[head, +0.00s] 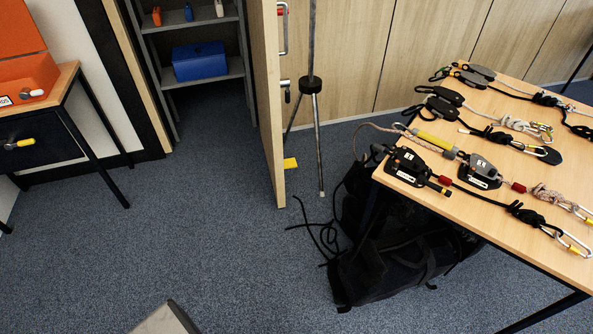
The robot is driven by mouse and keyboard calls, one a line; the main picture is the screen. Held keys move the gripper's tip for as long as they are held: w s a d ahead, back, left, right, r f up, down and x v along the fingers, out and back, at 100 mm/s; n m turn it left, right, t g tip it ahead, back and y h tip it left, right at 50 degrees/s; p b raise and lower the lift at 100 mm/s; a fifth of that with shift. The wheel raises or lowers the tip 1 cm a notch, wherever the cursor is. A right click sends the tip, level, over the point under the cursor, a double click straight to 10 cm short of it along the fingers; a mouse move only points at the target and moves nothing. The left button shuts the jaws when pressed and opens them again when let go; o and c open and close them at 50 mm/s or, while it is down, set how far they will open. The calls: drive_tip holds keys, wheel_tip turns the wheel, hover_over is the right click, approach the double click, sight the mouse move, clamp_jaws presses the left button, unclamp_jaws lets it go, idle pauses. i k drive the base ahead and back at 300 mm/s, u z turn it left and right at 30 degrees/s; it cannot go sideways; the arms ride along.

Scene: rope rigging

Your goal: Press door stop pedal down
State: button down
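A wooden door (269,110) stands open, seen nearly edge-on, with a metal handle (284,32) on its right face. A small yellow plate (290,163), which looks like the door stop pedal, sticks out on the right side of the door, low down near the floor. Its mount is hidden behind the door edge. I cannot tell whether it is up or down. My gripper is not in view.
A tripod (311,86) stands close right of the door, its legs near the yellow plate. The carpet left of the door is clear.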

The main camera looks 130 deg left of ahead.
sight(289, 162)
drive_tip(key=u, duration=0.15)
drive_tip(key=i, duration=0.3)
drive_tip(key=z, duration=0.4)
drive_tip(key=k, duration=0.15)
drive_tip(key=u, duration=2.95)
drive_tip(key=k, duration=0.25)
drive_tip(key=u, duration=1.8)
